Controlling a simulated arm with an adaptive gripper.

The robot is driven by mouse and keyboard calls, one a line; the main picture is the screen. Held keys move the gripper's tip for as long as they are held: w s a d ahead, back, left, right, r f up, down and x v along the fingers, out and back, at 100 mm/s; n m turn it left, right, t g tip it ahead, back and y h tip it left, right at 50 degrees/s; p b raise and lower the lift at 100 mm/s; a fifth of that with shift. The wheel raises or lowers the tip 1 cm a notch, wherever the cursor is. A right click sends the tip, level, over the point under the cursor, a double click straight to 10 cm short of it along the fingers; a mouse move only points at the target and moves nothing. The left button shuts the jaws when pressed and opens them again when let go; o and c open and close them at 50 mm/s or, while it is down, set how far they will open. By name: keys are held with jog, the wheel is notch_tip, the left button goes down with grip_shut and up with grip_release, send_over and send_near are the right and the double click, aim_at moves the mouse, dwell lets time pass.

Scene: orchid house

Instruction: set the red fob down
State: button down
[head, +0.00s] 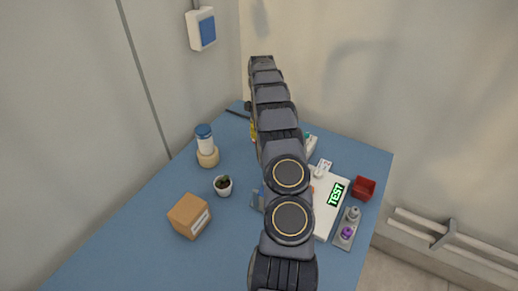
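I cannot make out a red fob in the head view. The one clearly red thing is a small box-like item (363,188) at the right edge of the blue table (140,235), and it looks like an open bin rather than a fob. My arm runs up through the middle of the picture and covers the centre of the table. My gripper is hidden, so what it holds cannot be seen.
A white board with a green TEST label (336,194) lies right of my arm, beside a grey tray (343,242) with a purple item. The table's front left is clear.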

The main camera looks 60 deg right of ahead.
notch_tip(320, 180, down, 7)
jog(key=shift+r, duration=0.2)
jog(key=shift+f, duration=0.15)
jog(key=c, duration=0.9)
grip_release()
jog(key=shift+o, duration=0.2)
